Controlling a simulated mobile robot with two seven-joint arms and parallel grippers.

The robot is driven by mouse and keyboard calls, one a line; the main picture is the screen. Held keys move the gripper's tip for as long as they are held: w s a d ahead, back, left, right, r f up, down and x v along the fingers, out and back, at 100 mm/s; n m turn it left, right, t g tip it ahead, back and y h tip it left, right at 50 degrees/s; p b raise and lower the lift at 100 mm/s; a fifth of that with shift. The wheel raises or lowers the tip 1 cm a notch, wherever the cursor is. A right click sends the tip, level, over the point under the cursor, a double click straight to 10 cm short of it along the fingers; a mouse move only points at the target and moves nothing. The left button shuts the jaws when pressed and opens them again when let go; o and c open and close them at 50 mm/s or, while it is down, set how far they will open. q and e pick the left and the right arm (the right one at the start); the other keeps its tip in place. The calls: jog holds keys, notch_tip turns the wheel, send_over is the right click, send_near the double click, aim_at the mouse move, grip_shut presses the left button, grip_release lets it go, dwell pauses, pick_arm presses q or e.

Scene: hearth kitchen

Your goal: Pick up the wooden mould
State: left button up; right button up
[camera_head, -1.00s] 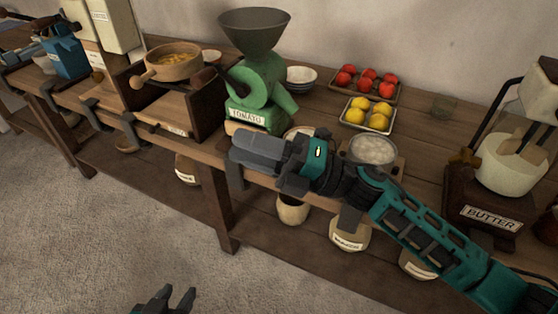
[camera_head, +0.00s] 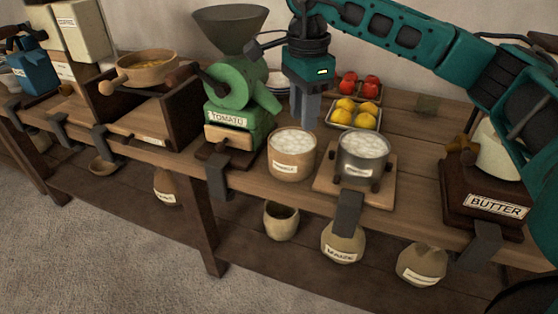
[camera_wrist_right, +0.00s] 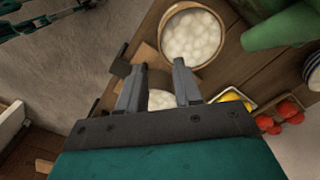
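No object is clearly marked as the wooden mould. A round wooden tub (camera_head: 291,168) of white lumps stands on the counter; its small label is unreadable, and I cannot tell if it is the mould. It also shows in the right wrist view (camera_wrist_right: 166,17). My right gripper (camera_head: 304,124) points down above the counter behind the tub, apart from it. In the right wrist view its fingers (camera_wrist_right: 160,67) are spread with nothing held, and a pot's white contents (camera_wrist_right: 160,98) show between them. My left gripper is out of view.
A grey pot (camera_head: 362,165) of white lumps stands on a wooden board right of the tub. A green tomato mill (camera_head: 238,100) is at the left, lemons (camera_head: 356,112) and tomatoes (camera_head: 368,85) behind. A butter churn (camera_head: 488,205) stands at right. Clamps stick out along the front edge.

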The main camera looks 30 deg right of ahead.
jog(key=b, duration=0.1)
send_near(301, 177)
notch_tip(301, 177, down, 6)
jog(key=shift+d+r+b, duration=0.1)
jog(key=shift+d+b, duration=0.05)
jog(key=shift+b, duration=0.25)
jog(key=shift+c, duration=0.5)
grip_shut()
jog(key=shift+w+r, duration=0.15)
dwell(0.7)
